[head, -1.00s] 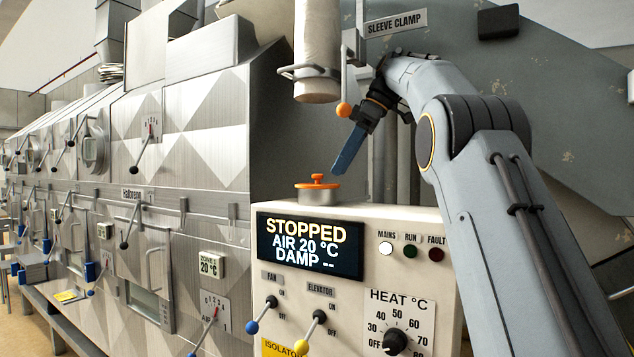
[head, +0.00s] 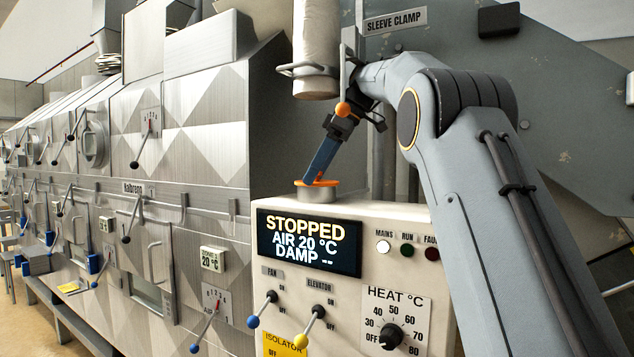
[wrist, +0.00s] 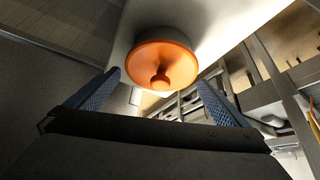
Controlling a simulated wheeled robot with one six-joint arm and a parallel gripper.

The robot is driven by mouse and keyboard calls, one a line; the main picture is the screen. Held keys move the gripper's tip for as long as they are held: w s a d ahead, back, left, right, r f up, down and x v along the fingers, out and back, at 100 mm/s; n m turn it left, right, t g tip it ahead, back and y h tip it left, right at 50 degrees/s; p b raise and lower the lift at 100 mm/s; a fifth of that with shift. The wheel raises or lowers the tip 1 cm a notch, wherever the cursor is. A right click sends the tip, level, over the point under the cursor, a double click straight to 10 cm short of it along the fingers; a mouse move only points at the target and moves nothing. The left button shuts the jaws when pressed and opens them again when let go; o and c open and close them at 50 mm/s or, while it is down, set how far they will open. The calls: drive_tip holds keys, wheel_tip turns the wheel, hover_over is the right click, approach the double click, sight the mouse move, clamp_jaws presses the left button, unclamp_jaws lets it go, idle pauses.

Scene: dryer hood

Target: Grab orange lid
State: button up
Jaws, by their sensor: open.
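The orange lid (head: 304,183) sits on a short metal cylinder (head: 318,194) on top of the white control box. In the wrist view the lid (wrist: 150,62) is a round orange disc with a knob at its centre, facing the camera. My gripper (head: 318,180) reaches down at a tilt, and its blue fingers overlap the lid in the head view, hiding its knob. In the wrist view my gripper (wrist: 158,82) is open, one blue finger on each side, with the lid ahead between and slightly beyond the fingertips. Nothing is held. I cannot tell whether a finger touches the lid.
The control box (head: 400,218) has a display, switches and a heat dial. A metal dryer wall (head: 190,140) stands to the left.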

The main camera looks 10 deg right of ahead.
drive_tip(key=shift+c, duration=0.3)
drive_tip(key=c, duration=0.8)
drive_tip(key=shift+r, duration=0.2)
